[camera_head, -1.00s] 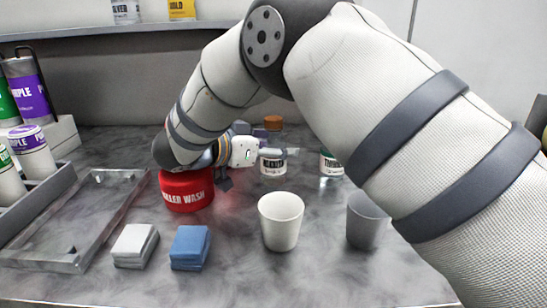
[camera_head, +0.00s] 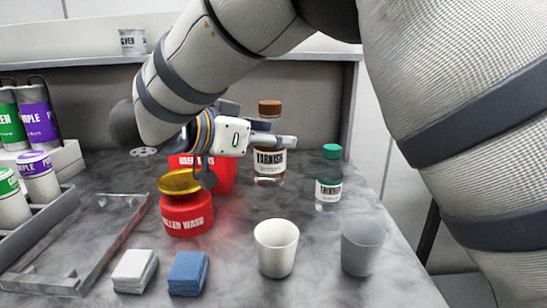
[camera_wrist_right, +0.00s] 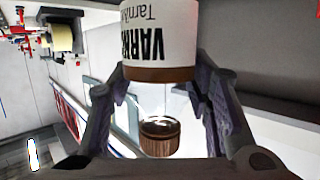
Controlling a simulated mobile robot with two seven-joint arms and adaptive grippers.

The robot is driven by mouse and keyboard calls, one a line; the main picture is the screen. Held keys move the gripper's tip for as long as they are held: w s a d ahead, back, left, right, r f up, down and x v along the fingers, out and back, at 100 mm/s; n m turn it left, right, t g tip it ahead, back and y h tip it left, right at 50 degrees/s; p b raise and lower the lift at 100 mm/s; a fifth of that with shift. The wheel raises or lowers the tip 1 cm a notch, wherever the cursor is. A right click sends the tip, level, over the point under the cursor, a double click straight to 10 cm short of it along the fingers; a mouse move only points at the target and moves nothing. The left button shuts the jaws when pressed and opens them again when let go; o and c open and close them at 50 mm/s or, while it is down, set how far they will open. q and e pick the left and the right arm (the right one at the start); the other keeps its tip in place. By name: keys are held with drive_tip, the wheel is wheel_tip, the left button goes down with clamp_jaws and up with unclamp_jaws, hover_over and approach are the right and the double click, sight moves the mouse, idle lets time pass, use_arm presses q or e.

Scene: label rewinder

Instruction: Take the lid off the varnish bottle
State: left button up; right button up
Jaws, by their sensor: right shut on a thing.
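The varnish bottle (camera_head: 268,165) stands upright at the back of the bench, with clear glass, a white label and its brown lid (camera_head: 269,107) on top. My right gripper (camera_head: 284,141) reaches it from the left and is shut around the bottle's upper body, below the lid. In the right wrist view the bottle (camera_wrist_right: 160,40) appears upside down between the fingers (camera_wrist_right: 160,85), with the lid (camera_wrist_right: 160,137) clear of them. Whether the base touches the bench is unclear. My left gripper is not in view.
A thinner bottle (camera_head: 329,180) with a green cap stands to the right. A red wash can (camera_head: 187,215) with a gold top and another red container (camera_head: 215,172) are left of the varnish. Two cups (camera_head: 276,248), (camera_head: 362,250), cloth stacks (camera_head: 188,273) and a clear tray (camera_head: 60,285) lie nearer.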

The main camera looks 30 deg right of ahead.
drive_tip(key=s+a+r, duration=0.2)
drive_tip(key=s+a, duration=0.1)
drive_tip(key=s, duration=0.2)
drive_tip(key=shift+a, duration=0.2)
drive_tip(key=o, duration=0.5)
clamp_jaws()
